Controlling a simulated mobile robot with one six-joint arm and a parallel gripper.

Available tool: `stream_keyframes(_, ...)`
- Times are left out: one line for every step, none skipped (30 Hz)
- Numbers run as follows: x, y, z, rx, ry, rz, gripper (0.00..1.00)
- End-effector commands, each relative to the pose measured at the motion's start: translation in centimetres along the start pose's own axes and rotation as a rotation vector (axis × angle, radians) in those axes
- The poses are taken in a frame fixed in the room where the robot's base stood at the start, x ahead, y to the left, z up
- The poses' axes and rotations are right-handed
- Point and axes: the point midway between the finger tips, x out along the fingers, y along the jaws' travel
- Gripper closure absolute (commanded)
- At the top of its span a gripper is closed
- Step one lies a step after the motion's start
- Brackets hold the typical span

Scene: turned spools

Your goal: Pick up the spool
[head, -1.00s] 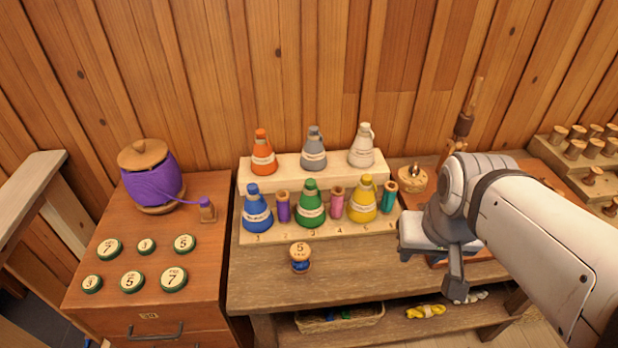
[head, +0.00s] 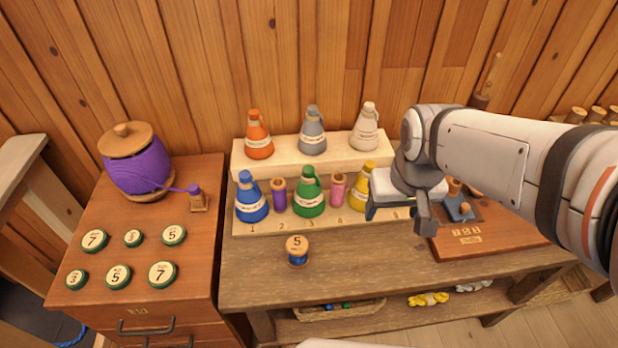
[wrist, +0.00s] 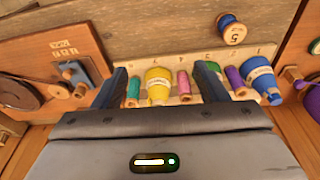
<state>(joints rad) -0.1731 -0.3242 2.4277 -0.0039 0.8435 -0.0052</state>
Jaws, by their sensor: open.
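The spool (head: 297,252) stands upright near the front of the middle table, with a pale wooden top marked 5 and blue thread. It also shows in the wrist view (wrist: 232,30), at the upper right, beyond my fingers. My gripper (head: 399,217) is open and empty, to the right of the spool and apart from it. In the wrist view its two fingers (wrist: 163,84) stand wide apart, with the rack's yellow cone and thin spools showing between and beyond them.
A stepped wooden rack (head: 240,225) holds coloured cones and thin spools behind the spool. A wooden board (head: 480,243) lies to the right. A cabinet (head: 195,265) with numbered discs and a purple thread jar (head: 140,170) stands left. The tabletop around the spool is clear.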

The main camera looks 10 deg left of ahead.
Motion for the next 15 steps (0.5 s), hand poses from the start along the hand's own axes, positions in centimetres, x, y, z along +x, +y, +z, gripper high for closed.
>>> stream_keyframes(2.9,-1.9,-0.8,-0.068,-0.033,-0.012,0.29)
stream_keyframes(4.1,-3.0,-1.4,-0.105,-0.047,-0.018,0.27)
stream_keyframes(5.6,-4.5,-2.0,-0.153,-0.064,-0.025,0.24)
stream_keyframes(6.8,-5.7,-2.4,-0.188,-0.078,-0.029,0.24)
stream_keyframes(8.0,-6.8,-2.7,-0.223,-0.09,-0.033,0.24)
stream_keyframes(9.5,-8.4,-3.0,-0.268,-0.106,-0.038,0.24)
stream_keyframes(10.6,-9.5,-3.1,-0.299,-0.118,-0.041,0.24)
stream_keyframes(11.7,-10.6,-3.2,-0.329,-0.128,-0.044,0.24)
stream_keyframes(13.0,-11.9,-3.3,-0.366,-0.141,-0.047,0.24)
stream_keyframes(13.9,-12.8,-3.3,-0.391,-0.15,-0.048,0.24)
stream_keyframes(14.7,-13.7,-3.2,-0.413,-0.158,-0.05,0.24)
stream_keyframes(15.7,-14.7,-3.2,-0.439,-0.166,-0.051,0.24)
stream_keyframes(16.3,-15.3,-3.1,-0.456,-0.171,-0.052,0.24)
stream_keyframes(16.8,-15.9,-3.0,-0.471,-0.177,-0.052,0.24)
stream_keyframes(17.3,-16.5,-2.9,-0.486,-0.182,-0.053,0.24)
